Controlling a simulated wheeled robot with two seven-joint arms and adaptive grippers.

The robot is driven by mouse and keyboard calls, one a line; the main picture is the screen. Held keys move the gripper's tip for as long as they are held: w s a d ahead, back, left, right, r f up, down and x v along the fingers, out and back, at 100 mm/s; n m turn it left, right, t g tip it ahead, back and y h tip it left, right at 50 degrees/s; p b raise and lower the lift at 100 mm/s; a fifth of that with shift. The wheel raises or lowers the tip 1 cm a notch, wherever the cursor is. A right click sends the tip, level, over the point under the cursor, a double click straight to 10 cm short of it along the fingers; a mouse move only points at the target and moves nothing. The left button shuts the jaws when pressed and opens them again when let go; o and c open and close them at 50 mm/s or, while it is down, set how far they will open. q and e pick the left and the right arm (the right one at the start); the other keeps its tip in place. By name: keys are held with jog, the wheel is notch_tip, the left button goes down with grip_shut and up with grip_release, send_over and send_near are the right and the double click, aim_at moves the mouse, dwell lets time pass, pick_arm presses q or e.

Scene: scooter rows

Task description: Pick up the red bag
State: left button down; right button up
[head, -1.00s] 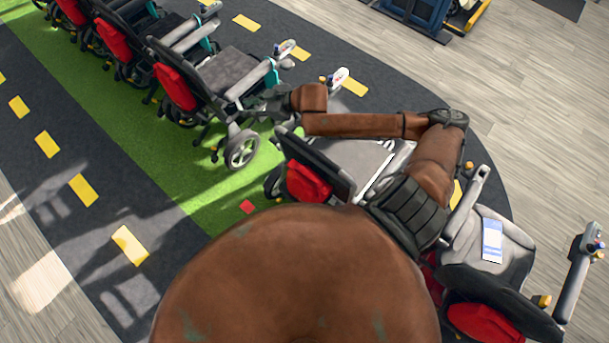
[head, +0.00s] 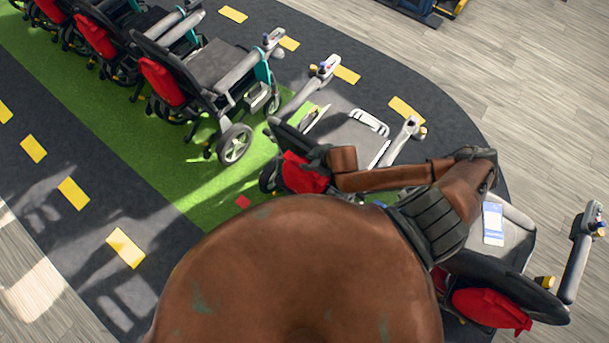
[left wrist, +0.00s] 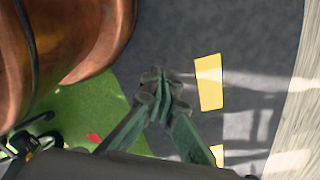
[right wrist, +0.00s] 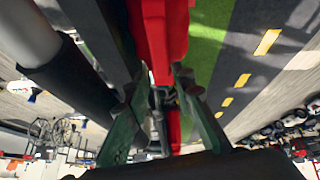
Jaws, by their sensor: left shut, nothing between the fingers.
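A red bag (head: 303,176) hangs on the back of the middle chair, just beyond my body in the head view. My right gripper (head: 318,157) is at its upper edge, partly hidden by my wrist. In the right wrist view the red bag (right wrist: 160,35) lies ahead of and between the spread fingers of my right gripper (right wrist: 160,85), which look open; contact cannot be told. My left gripper (left wrist: 160,85) is shut and empty above the dark floor, away from the bags. It is not visible in the head view.
Several more chairs with red bags stand at the upper left, the nearest bag (head: 163,83) on a grey-seated chair. Another red bag (head: 490,308) hangs on the chair at lower right. A blue-and-white card (head: 493,223) lies on its seat.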

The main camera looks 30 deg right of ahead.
aim_at(304, 162)
jog(key=x, duration=0.3)
jog(key=shift+f, duration=0.45)
jog(key=shift+w+f, duration=0.15)
jog(key=shift+f, duration=0.2)
pick_arm(q)
jog(key=shift+w+a+r, duration=0.1)
jog(key=shift+w+r, duration=0.15)
jog(key=shift+w, duration=0.6)
pick_arm(e)
jog(key=shift+c, duration=0.7)
pick_arm(q)
jog(key=shift+s, duration=0.25)
pick_arm(e)
grip_shut()
